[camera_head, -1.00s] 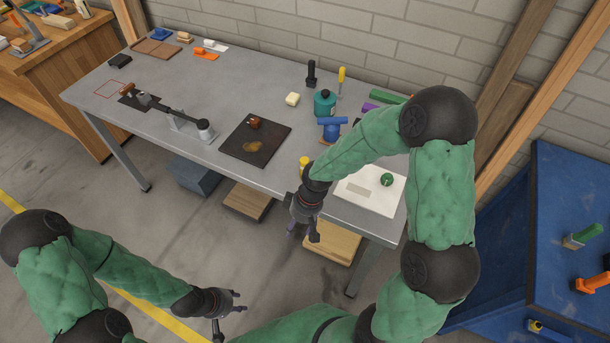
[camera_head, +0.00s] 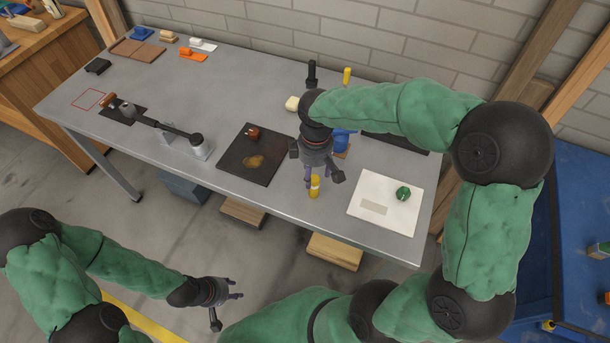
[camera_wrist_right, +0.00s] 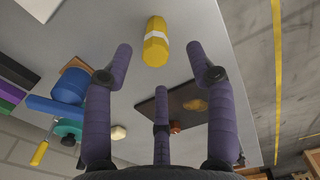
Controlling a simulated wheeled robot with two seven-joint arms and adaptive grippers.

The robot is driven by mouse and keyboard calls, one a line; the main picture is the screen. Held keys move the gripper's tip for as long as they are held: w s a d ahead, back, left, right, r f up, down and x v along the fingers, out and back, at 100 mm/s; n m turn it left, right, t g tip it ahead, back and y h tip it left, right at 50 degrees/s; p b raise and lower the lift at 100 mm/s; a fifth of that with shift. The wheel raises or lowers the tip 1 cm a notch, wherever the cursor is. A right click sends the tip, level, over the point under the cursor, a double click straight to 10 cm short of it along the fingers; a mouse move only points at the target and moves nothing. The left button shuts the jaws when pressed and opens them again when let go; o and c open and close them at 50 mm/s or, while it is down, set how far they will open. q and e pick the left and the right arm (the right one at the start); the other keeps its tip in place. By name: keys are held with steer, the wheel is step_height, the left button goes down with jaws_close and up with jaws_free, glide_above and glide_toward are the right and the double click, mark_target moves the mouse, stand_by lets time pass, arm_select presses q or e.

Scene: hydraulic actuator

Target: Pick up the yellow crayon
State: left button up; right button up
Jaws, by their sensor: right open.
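A dark tray (camera_head: 228,168) with a brown stain lies left of the crayon. A white board (camera_head: 372,196) with a green round object (camera_head: 403,193) lies to its right. A blue object (camera_head: 342,141) stands behind. A black lever fixture (camera_head: 165,128) stands further left.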

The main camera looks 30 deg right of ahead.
mark_target(313, 179)
steer(key=shift+w+f, duration=0.1)
steer(key=shift+w, duration=0.15)
steer(key=shift+w+f, duration=0.1)
steer(key=shift+f, duration=0.3)
step_height(313, 179, down, 4)
steer(key=shift+f+b, duration=0.25)
steer(key=shift+b, duration=0.6)
steer(key=shift+d+f+b, duration=0.15)
steer(key=shift+f+b, duration=0.45)
steer(key=shift+f, duration=0.75)
steer(key=shift+d+f+b, duration=0.15)
steer(key=shift+f+b, duration=0.4)
steer(key=shift+f, duration=0.8)
arm_select(q)
steer(key=f, duration=0.4)
steer(key=shift+w, duration=0.25)
arm_select(e)
steer(key=shift+r, duration=0.1)
jaws_close()
